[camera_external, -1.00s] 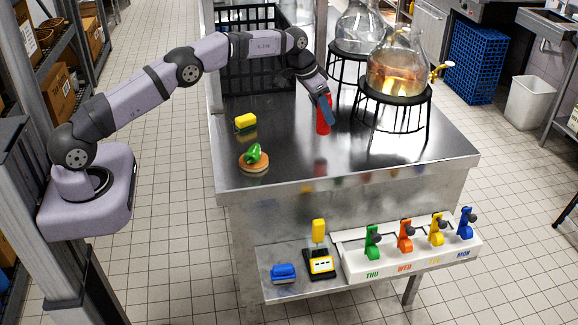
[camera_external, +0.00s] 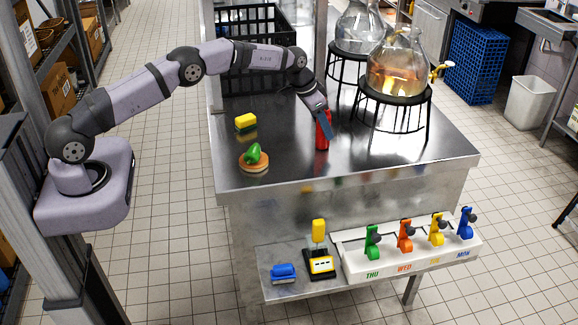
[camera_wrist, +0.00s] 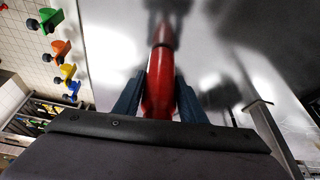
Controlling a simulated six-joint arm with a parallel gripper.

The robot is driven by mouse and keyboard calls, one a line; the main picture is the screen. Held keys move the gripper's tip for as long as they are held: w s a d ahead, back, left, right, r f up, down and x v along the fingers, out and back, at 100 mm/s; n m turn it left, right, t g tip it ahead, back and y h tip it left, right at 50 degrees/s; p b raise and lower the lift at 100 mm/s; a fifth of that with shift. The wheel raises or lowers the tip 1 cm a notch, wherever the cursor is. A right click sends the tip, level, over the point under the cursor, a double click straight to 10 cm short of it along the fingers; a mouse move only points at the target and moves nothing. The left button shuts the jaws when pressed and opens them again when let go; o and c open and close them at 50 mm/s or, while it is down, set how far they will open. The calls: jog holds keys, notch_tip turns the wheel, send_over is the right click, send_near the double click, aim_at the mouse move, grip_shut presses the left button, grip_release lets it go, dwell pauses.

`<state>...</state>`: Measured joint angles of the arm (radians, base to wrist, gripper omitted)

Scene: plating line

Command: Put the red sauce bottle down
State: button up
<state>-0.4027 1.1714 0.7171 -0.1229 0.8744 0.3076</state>
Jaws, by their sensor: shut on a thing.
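The red sauce bottle (camera_external: 322,134) is upright at the steel counter (camera_external: 400,150), left of the nearer glass flask's stand. My gripper (camera_external: 325,122) reaches down from the upper left and is shut on the bottle. In the wrist view, the red bottle (camera_wrist: 160,80) lies between my two blue-grey fingers (camera_wrist: 158,100), its narrow tip pointing away. I cannot tell for sure whether its base touches the counter.
Two glass flasks on black stands (camera_external: 398,100) are close on the right. A yellow block (camera_external: 245,121) and a green pepper on an orange-rimmed disc (camera_external: 253,157) are to the left. A black crate (camera_external: 250,80) is behind. The front right counter is clear.

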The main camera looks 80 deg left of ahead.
jog(key=shift+f, duration=0.1)
jog(key=o, duration=1.2)
jog(key=shift+r, duration=0.2)
jog(key=b+v, duration=0.4)
jog(key=v, duration=0.7)
jog(key=shift+s+r, duration=0.25)
jog(key=shift+r, duration=0.1)
jog(key=shift+d, duration=0.1)
